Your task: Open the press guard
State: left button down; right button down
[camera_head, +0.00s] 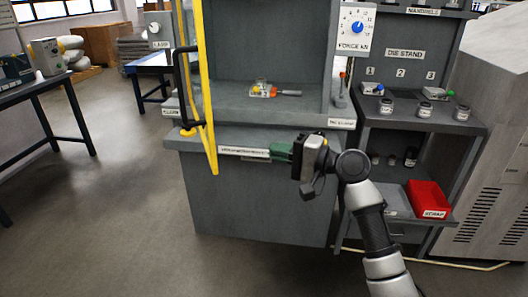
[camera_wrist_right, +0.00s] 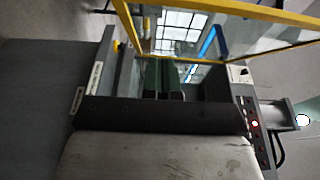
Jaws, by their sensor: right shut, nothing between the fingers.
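The press guard (camera_head: 206,95) is a clear panel in a yellow frame at the left side of the grey press (camera_head: 265,190). In the head view it stands swung out toward me, seen nearly edge-on, and the press front is uncovered. Its black handle (camera_head: 180,85) is on its left side. The guard's yellow frame (camera_wrist_right: 235,10) also crosses the top of the wrist view. My right gripper (camera_head: 281,152) has green fingers, shut and empty, in front of the press's labelled front edge, right of the guard and apart from it. My left gripper is out of view.
Inside the press a small orange-and-clear item (camera_head: 264,89) lies on the bed. A die stand (camera_head: 420,110) with jars and a red scrap bin (camera_head: 427,199) is at right. A dark table (camera_head: 50,88) stands at left. The floor (camera_head: 120,220) before the guard is clear.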

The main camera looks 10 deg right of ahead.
jog(key=s+a+x, duration=0.1)
jog(key=s+x, duration=0.1)
jog(key=x, duration=0.9)
jog(key=shift+a, duration=0.6)
jog(key=shift+a+p, duration=0.1)
jog(key=shift+p, duration=0.25)
